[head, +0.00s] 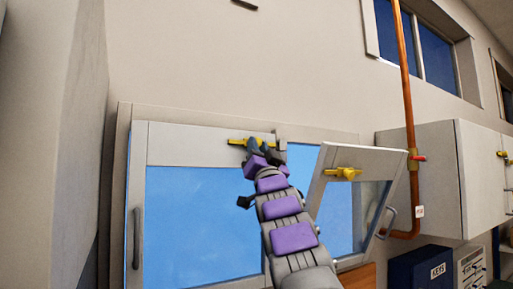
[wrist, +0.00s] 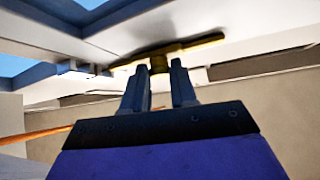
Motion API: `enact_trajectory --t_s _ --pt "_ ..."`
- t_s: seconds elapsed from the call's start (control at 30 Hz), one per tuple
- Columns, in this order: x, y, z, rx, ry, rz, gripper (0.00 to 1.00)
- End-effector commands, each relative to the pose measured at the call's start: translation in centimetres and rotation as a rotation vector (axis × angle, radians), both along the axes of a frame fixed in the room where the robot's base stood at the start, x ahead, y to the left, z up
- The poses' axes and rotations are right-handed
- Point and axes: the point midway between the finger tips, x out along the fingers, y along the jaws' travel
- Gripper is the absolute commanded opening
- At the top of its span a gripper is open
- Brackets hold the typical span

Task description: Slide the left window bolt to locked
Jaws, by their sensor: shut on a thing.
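The left window (head: 165,143) has a pale frame and sits closed in the wall in the head view. Its yellow bolt (head: 236,141) lies along the top rail, near the rail's right end, and is partly hidden by my gripper (head: 262,148). In the wrist view the bolt is a dark yellow bar (wrist: 200,42) with a short knob (wrist: 159,63). The fingers of my gripper (wrist: 158,78) stand on both sides of the knob and are shut on it. A small grey catch (head: 281,144) is just right of the bolt.
The right window sash (head: 326,158) is tilted open beside my arm and carries its own yellow bolt (head: 343,173). A copper pipe (head: 407,80) runs down the wall to its right. A wall cabinet (head: 430,180) and a blue key box (head: 420,268) are farther right.

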Motion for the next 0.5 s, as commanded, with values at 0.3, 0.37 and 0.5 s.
enact_trajectory --t_s 0.3,0.37,0.5 --pt "1.7 -2.1 0.4 -0.002 0.003 -0.002 0.0" --pt "1.8 -2.4 0.3 -0.003 0.004 -0.002 0.0" --pt "1.9 -2.9 0.0 0.0 0.003 -0.001 0.0"
